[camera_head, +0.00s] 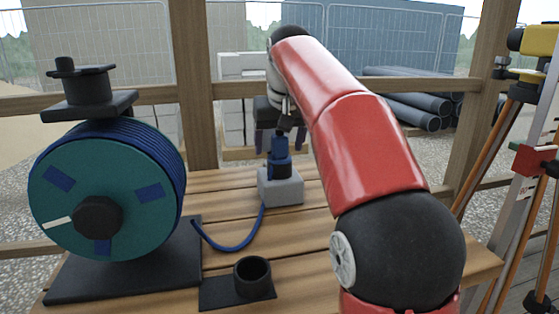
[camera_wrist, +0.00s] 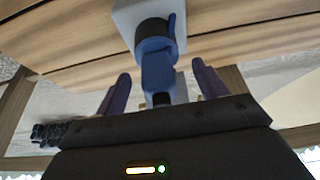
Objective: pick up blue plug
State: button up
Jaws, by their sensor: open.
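The blue plug (camera_head: 280,158) stands upright on a grey block (camera_head: 284,188) on the wooden table, with a blue cable running from it toward the reel. In the wrist view the plug (camera_wrist: 158,72) lies between the two fingers of my gripper (camera_wrist: 160,90), with a visible gap on each side. In the head view my gripper (camera_head: 281,140) is at the upper part of the plug, from above and behind. It is open and holds nothing. My red arm hides part of the table's right side.
A cable reel (camera_head: 90,195) with blue cable stands on a black base at the left. A black cup-like holder (camera_head: 253,276) sits on a dark plate at the table's front. A yellow instrument on a tripod (camera_head: 540,40) and a ladder stand at the right. Wooden posts and rails border the table.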

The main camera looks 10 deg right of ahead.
jog(key=shift+w+f, duration=0.2)
jog(key=shift+f, duration=0.4)
jog(key=c, duration=1.2)
jog(key=shift+o, duration=0.2)
notch_tip(320, 180, up, 9)
jog(key=shift+w+f+p, duration=0.1)
jog(key=shift+w+p, duration=0.05)
jog(key=shift+p, duration=0.4)
jog(key=shift+r, duration=0.6)
